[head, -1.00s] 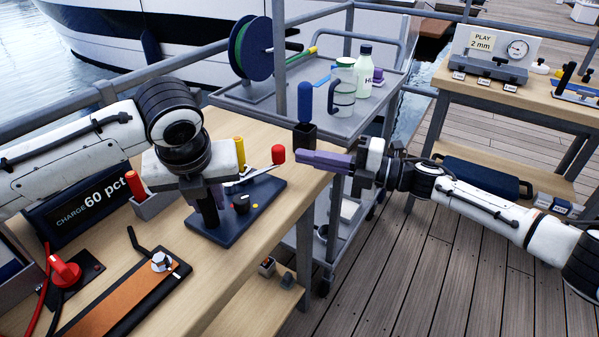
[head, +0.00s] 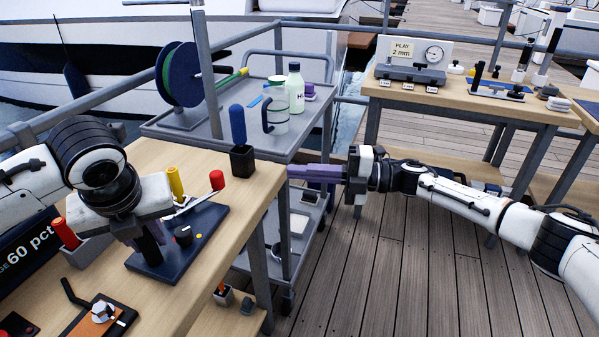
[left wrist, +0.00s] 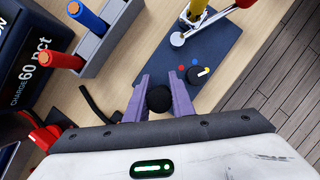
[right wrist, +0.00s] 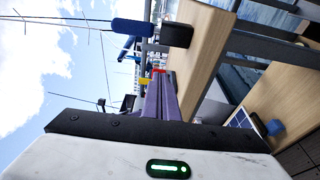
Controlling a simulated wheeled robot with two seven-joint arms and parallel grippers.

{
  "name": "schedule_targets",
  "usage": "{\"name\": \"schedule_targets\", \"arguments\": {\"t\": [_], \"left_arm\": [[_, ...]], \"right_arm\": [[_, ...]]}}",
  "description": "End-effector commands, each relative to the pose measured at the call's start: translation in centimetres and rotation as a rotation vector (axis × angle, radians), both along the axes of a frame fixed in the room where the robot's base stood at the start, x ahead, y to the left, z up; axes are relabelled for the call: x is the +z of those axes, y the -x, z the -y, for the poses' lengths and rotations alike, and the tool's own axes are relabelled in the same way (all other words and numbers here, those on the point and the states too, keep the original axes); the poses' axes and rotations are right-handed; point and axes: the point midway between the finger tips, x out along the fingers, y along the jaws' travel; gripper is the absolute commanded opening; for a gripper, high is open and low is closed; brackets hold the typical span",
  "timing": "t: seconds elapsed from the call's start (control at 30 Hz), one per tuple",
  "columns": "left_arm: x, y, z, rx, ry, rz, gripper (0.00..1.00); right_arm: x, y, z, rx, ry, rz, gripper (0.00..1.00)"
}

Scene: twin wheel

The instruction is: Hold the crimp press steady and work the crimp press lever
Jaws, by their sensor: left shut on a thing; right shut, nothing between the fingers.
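The crimp press has a dark blue base plate (head: 207,232) on the wooden bench. Its silver lever (head: 196,202) ends in a red knob (head: 217,180); a yellow handle (head: 175,182) stands beside it. My left gripper (head: 146,238) is shut on the black post of the press; the post's round top (left wrist: 158,98) shows between the purple fingers in the left wrist view. My right gripper (head: 291,172) is shut and empty, right of the red knob and clear of it, past the bench's right edge. In the right wrist view its fingers (right wrist: 160,84) are together.
A blue-handled tool (head: 238,125) stands in a black holder (head: 242,161) at the bench corner. A grey cart (head: 205,128) behind carries a cable spool, jug and bottle. Another bench (head: 455,98) stands at the back right. Open deck lies below my right arm.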

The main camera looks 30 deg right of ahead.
Motion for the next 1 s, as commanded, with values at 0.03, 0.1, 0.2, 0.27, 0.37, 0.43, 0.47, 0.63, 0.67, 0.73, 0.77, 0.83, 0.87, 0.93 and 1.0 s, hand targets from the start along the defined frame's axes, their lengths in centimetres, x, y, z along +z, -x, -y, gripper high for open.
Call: {"name": "schedule_targets", "arguments": {"t": [0.03,0.1,0.2,0.27,0.37,0.43,0.47,0.63,0.67,0.73,0.77,0.83,0.87,0.93,1.0], "left_arm": [[-0.2,0.1,0.1,-0.003,0.002,-0.005,0.00],[-0.2,0.1,0.1,-0.003,0.002,-0.004,0.00],[-0.2,0.1,0.1,-0.002,0.001,-0.004,0.00],[-0.2,0.1,0.1,-0.002,0.001,-0.004,0.00],[-0.2,0.1,0.1,-0.002,0.001,-0.004,0.00],[-0.2,0.1,0.1,-0.002,0.001,-0.004,0.00],[-0.2,0.1,0.1,-0.002,0.001,-0.004,0.00],[-0.2,0.1,0.1,-0.002,0.001,-0.004,0.00],[-0.2,0.1,0.1,-0.002,0.001,-0.004,0.00],[-0.2,0.1,0.1,-0.002,0.001,-0.004,0.00],[-0.2,0.1,0.1,-0.001,0.002,-0.004,0.00],[-0.2,0.1,0.1,-0.001,0.002,-0.004,0.00],[-0.2,0.1,0.1,-0.001,0.002,-0.003,0.00],[-0.2,0.1,0.1,-0.001,0.002,-0.003,0.00],[-0.2,0.1,0.1,-0.001,0.002,-0.003,0.00]], "right_arm": [[0.0,0.0,0.1,0.000,0.000,0.000,0.00],[-0.1,0.2,0.4,-0.001,0.000,0.000,0.00],[-0.1,0.8,1.4,-0.002,0.001,0.000,0.00],[-0.1,1.5,2.3,-0.002,0.003,-0.002,0.00],[-0.1,2.6,4.2,-0.003,0.003,-0.002,0.00],[-0.1,3.5,5.5,-0.003,0.002,-0.002,0.00],[-0.1,3.8,6.1,-0.003,0.003,-0.002,0.00],[-0.1,5.4,8.6,-0.003,0.003,-0.002,0.00],[-0.1,5.6,9.0,-0.003,0.002,-0.001,0.00],[0.0,6.0,9.5,-0.001,0.001,-0.001,0.00],[0.0,6.2,9.7,-0.001,0.001,-0.001,0.00],[0.0,6.4,10.0,-0.001,0.000,0.000,0.00],[0.0,6.4,10.1,0.000,0.000,0.000,0.00],[0.1,6.5,10.2,0.000,0.000,0.001,0.00],[0.1,6.5,10.2,0.000,0.000,0.001,0.00]]}}
